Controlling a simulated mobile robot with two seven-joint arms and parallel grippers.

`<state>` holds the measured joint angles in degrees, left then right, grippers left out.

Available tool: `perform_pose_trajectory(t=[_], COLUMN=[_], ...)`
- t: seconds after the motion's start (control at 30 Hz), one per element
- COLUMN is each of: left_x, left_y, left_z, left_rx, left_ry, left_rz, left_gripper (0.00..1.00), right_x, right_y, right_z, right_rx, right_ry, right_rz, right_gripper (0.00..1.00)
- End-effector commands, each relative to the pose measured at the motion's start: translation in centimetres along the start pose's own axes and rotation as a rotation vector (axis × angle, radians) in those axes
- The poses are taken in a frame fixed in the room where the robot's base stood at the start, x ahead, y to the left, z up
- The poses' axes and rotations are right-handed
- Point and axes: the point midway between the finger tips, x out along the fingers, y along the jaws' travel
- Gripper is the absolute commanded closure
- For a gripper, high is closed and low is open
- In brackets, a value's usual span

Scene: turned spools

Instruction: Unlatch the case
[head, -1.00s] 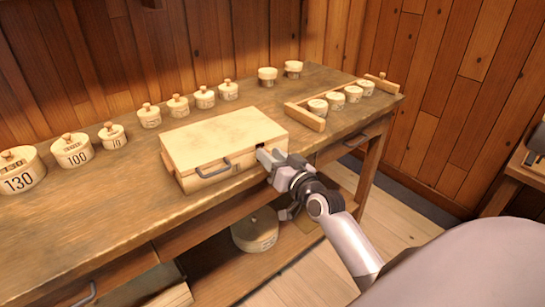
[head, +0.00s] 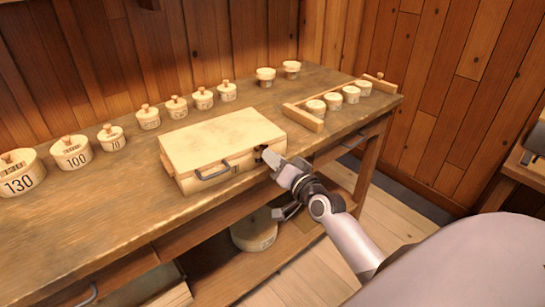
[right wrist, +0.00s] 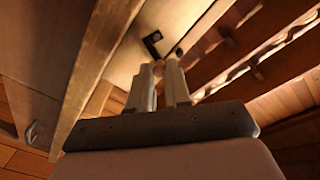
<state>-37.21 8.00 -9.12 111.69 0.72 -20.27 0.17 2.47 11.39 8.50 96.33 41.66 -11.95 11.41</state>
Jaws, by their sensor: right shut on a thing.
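A pale wooden case (head: 220,138) lies closed on the workbench, its lid flat. A grey handle (head: 213,170) is on its front face. My right gripper (head: 268,157) is at the right end of that front face, shut on a small latch part that its fingers mostly hide. A dark fitting (head: 259,149) shows beside the fingertips. In the right wrist view, the two fingers (right wrist: 159,70) come close together against the case, with a bit of tan between the tips. A black fitting (right wrist: 152,42) shows just beyond them. My left gripper is not in view.
Several lidded round spools, such as the one marked 130 (head: 19,173), stand along the back and left of the workbench (head: 95,215). A wooden rack (head: 304,117) with several small spools is at the right. A round box (head: 254,230) sits on the lower shelf.

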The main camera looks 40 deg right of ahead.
Motion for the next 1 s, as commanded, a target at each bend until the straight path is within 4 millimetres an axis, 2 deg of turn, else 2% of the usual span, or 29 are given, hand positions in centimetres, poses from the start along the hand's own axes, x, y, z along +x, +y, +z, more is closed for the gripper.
perform_pose_trajectory(t=[0.5, 1.0], left_x=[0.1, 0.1], left_y=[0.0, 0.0], left_z=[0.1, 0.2], left_rx=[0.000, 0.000], left_ry=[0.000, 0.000], left_rz=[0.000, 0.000], left_gripper=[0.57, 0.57], right_x=[0.0, 0.0], right_y=[1.4, 1.8], right_z=[0.5, 0.8], right_rx=[0.437, 0.600], right_ry=[-0.001, -0.001], right_rz=[0.001, 0.001], right_gripper=[1.00, 1.00])
